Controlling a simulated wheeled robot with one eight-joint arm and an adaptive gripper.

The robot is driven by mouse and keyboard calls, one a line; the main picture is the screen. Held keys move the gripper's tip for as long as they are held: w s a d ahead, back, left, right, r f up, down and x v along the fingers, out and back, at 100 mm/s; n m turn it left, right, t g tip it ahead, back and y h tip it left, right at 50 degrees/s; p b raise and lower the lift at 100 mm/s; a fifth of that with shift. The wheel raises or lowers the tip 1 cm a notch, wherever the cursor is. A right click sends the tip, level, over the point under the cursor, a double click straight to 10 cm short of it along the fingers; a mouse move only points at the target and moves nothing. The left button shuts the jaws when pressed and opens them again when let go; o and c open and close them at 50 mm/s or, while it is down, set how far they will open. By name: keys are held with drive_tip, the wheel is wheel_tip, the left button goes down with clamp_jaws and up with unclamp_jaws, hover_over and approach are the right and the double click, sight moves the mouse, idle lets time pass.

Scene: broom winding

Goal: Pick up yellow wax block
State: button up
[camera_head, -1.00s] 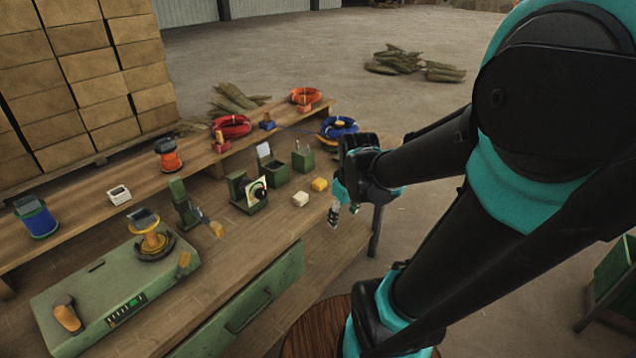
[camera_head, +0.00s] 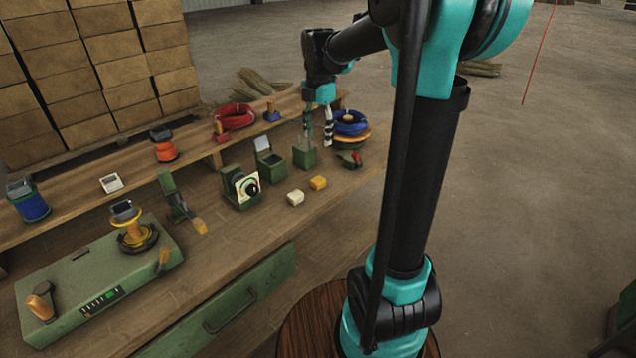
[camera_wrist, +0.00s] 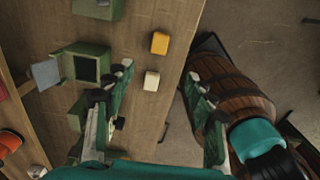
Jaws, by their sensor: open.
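The yellow wax block (camera_head: 318,183) lies on the wooden workbench, just right of and a little behind a white block (camera_head: 295,198). In the wrist view the yellow wax block (camera_wrist: 160,43) lies beyond my fingertips, with the white block (camera_wrist: 151,81) nearer to them. My gripper (camera_head: 318,142) is open and empty. It hangs above the back of the bench, fingers pointing down, near the green box and the blue coil. In the wrist view the two fingers of my gripper (camera_wrist: 160,85) are spread wide apart.
A green open box (camera_head: 304,157), a dial device (camera_head: 243,188) and a small red-tipped item (camera_head: 350,159) stand near the blocks. A blue coil (camera_head: 350,124) sits at the shelf's right end. The bench in front of the blocks is clear. A barrel (camera_wrist: 235,90) stands beside the bench.

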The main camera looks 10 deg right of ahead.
sight(318, 179)
wheel_tip(318, 179, down, 16)
drive_tip(key=shift+r, duration=0.1)
idle(0.5)
drive_tip(key=c, duration=1.2)
